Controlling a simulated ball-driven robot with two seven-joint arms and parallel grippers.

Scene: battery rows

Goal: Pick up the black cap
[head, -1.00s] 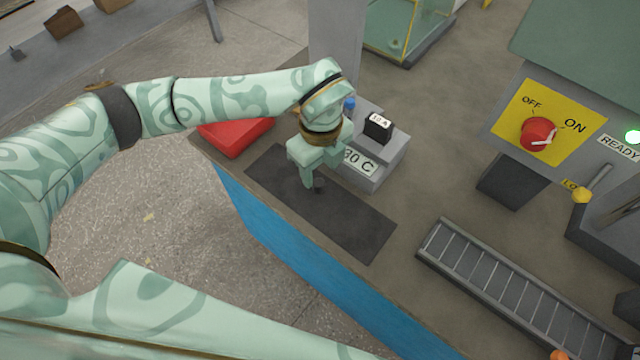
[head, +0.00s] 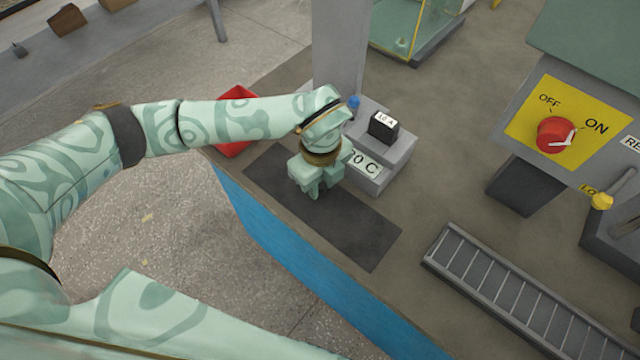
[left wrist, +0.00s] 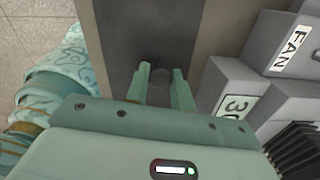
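The black cap (left wrist: 160,76) is a small dark round piece, seen in the left wrist view between the fingertips of my left gripper (left wrist: 161,82). The fingers sit close on both its sides. In the head view my left gripper (head: 318,188) points down, low over the dark mat (head: 355,230), with its fingers near each other. There the cap is hidden by the fingers. Dark cap on dark mat makes its edges hard to see. My right gripper is not in view.
Grey stepped blocks with a "30 C" label (head: 364,164) and a black "10 A" block (head: 383,127) stand close right of my gripper. A red box (head: 236,140) lies left behind my forearm. A grey slotted rack (head: 500,285) and a machine with a red knob (head: 555,135) are right.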

